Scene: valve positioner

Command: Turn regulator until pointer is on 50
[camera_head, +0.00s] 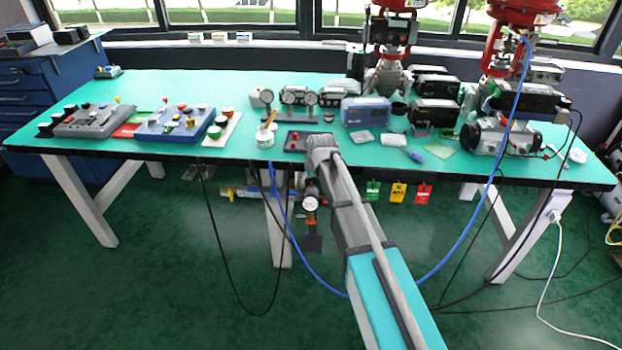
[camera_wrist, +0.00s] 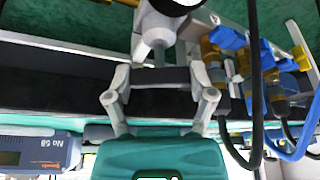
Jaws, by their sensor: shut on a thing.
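The regulator hangs below the front edge of the table, with a round white-faced gauge (camera_head: 310,203) and an orange part under it. The gauge face is too small for me to read its pointer. My gripper (camera_wrist: 160,98) shows in the wrist view, with its two grey fingers on either side of the regulator's black knob (camera_wrist: 160,77), shut on it. The pale regulator body (camera_wrist: 158,32) continues above the knob in that view. In the head view my arm's end hides the gripper and the knob.
The green-topped table (camera_head: 230,85) carries control boxes, gauges and valve positioners. Blue hoses (camera_head: 466,220) and black cables hang in front of it. Yellow and blue fittings (camera_wrist: 225,45) with cables lie close to the right of my gripper. Tags (camera_head: 398,192) hang from the front edge.

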